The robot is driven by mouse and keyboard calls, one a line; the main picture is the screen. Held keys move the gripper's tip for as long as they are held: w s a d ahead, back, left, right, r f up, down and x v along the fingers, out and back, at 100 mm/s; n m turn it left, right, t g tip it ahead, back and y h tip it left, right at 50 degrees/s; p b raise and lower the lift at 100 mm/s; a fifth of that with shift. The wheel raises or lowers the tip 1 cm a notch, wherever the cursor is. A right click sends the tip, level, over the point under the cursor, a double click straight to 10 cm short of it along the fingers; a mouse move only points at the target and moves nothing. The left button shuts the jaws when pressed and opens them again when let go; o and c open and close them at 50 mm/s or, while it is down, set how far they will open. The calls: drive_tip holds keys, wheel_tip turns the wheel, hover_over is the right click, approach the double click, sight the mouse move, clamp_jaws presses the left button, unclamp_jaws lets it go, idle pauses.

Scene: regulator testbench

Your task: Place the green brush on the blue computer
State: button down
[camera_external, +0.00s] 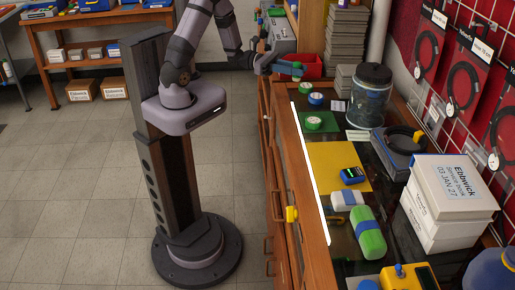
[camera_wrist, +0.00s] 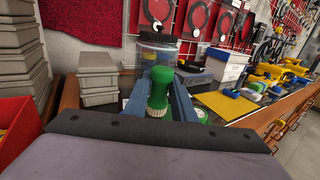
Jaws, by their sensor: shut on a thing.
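The green brush (camera_wrist: 158,88), with a green knob and pale bristles pointing down, is clamped between the two blue-grey fingers of my gripper (camera_wrist: 157,98) in the wrist view. In the external view my gripper (camera_external: 288,69) is at the far end of the bench, in front of the red bin, and only a little green of the brush shows there. The blue computer (camera_external: 352,176) is a small blue device with a dark screen. It lies on the yellow mat (camera_external: 325,158) near the middle of the bench, well apart from my gripper.
A clear jar with a black lid (camera_external: 369,95) stands near the wall. Green and blue round items (camera_external: 312,121) lie between my gripper and the mat. A red bin (camera_external: 311,66), grey stacks (camera_external: 345,45) and white boxes (camera_external: 448,190) are also there. The mat's left part is bare.

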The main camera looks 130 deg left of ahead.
drive_tip(key=w+d+f+m+g+h+b, duration=0.15)
drive_tip(key=w+d+m+h+b, duration=0.3)
drive_tip(key=w+d+h, duration=0.65)
drive_tip(key=w+d+f+m+g+h+b, duration=0.15)
drive_tip(key=w+d+m+h+b, duration=0.35)
drive_tip(key=w+d, duration=1.25)
wheel_tip(320, 180, up, 6)
drive_tip(key=n+t+y+p, duration=0.2)
drive_tip(key=n+t+y, duration=0.1)
drive_tip(key=y, duration=0.2)
hover_over(353, 172)
drive_tip(key=shift+f+p, duration=0.35)
drive_tip(key=shift+f, duration=4.5)
drive_tip(key=shift+f, duration=0.15)
